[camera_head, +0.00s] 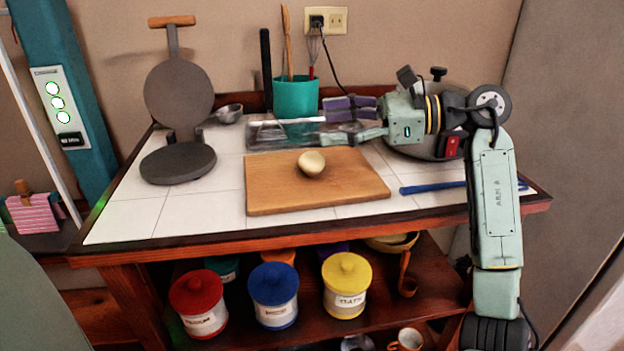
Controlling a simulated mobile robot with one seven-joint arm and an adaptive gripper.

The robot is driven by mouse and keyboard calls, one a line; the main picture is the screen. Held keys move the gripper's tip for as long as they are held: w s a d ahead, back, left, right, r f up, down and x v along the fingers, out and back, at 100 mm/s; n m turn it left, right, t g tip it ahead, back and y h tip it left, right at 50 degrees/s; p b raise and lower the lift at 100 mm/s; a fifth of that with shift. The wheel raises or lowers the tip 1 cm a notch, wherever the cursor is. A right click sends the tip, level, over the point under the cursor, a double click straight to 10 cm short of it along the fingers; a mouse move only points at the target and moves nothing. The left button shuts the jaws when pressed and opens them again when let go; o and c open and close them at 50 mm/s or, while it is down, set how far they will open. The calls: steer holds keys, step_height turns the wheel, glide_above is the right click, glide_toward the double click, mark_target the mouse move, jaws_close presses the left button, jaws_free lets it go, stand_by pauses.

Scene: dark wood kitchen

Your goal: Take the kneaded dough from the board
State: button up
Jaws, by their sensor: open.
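The kneaded dough (311,163) is a small pale ball resting on the wooden board (275,195), towards its back edge. The board lies on the white tiled worktop. My gripper (338,121) is open and points left, behind the dough and slightly to its right. It appears apart from the dough.
A dark round press (178,165) stands open at left. A teal utensil cup (295,98) and a clear container (275,135) are at the back. A blue-handled tool (432,187) lies right of the board. Colored canisters (273,297) stand on the lower shelf.

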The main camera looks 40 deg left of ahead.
mark_target(320, 172)
steer(key=w+d+f+t, duration=0.1)
steer(key=w, duration=0.1)
steer(key=w+d+f+h, duration=0.1)
steer(key=d+f, duration=0.1)
steer(key=w+d+f+m+t, duration=0.1)
steer(key=w+f, duration=0.1)
steer(key=shift+w+d+t+h, duration=0.15)
steer(key=shift+w+t+h, duration=0.15)
steer(key=shift+w, duration=0.05)
steer(key=x, duration=0.5)
steer(key=shift+s, duration=0.15)
steer(key=p+x, duration=0.2)
steer(key=x, duration=0.3)
steer(key=shift+s, duration=0.3)
steer(key=shift+c, duration=0.2)
steer(key=c, duration=1.1)
steer(key=shift+r, duration=0.1)
steer(key=shift+c, duration=0.2)
